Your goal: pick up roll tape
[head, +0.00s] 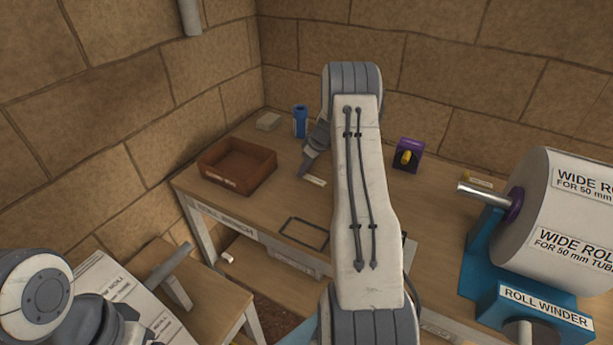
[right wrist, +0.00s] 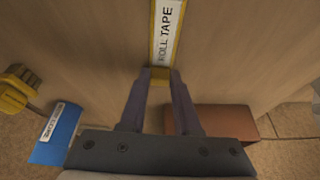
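My right gripper (head: 304,172) points down at the bench top.
On the bench (head: 215,195) are a brown open box (head: 237,165), a blue container (head: 300,121), a beige block (head: 268,121) and a purple holder with a yellow part (head: 408,155). A large roll winder (head: 535,305) stands at the right. Bench space in front of the box is clear.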

